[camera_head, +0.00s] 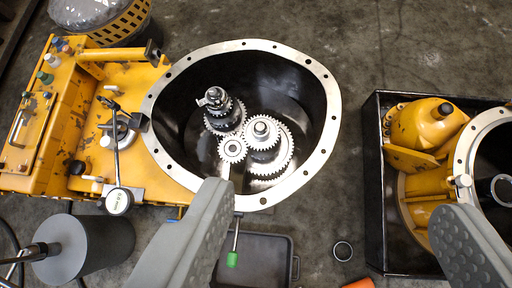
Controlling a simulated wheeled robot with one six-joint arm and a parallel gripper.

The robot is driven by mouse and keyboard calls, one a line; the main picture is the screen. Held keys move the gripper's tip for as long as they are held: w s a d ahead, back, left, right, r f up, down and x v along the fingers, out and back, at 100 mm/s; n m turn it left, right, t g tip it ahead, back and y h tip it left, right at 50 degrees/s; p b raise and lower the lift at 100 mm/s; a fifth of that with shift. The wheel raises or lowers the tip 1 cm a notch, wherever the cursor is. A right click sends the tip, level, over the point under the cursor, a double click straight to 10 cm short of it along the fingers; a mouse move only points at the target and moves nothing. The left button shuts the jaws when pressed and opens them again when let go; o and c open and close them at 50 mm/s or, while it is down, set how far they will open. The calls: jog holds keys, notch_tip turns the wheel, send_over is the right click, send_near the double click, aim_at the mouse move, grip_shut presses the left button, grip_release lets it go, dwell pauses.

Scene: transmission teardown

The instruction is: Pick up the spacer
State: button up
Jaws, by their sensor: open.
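A small dark metal ring with a light rim (342,250), which looks like the spacer, lies flat on the floor below the transmission housing (333,130). My gripper (332,202) is open and empty. Its grey fingers stand wide apart at the lower middle and lower right, nearer the camera than the floor. The ring shows in the gap between them, apart from both. The housing holds several gears (262,140) and a shaft stack (218,105).
A black crate (374,190) with yellow housings (430,125) stands at right. A dark tray (262,242), a green-tipped tool (232,258) and an orange object (358,284) are near the ring. A grey cylinder (85,245) stands lower left.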

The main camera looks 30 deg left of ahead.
jog(key=w+a+f+n+g, duration=0.1)
jog(key=w+a+f+g, duration=0.35)
jog(key=w+f, duration=0.8)
jog(key=n+g+h, duration=0.1)
jog(key=g, duration=0.4)
send_over(260, 126)
notch_tip(260, 126, down, 19)
jog(key=shift+t, duration=0.25)
jog(key=f, duration=1.1)
jog(key=shift+s+d+f, duration=0.15)
jog(key=shift+s+f, duration=0.15)
jog(key=shift+f, duration=0.05)
jog(key=shift+w+f, duration=0.15)
jog(key=shift+f, duration=1.15)
jog(key=shift+w+f, duration=0.1)
jog(key=shift+f, duration=1.2)
jog(key=c, duration=1.1)
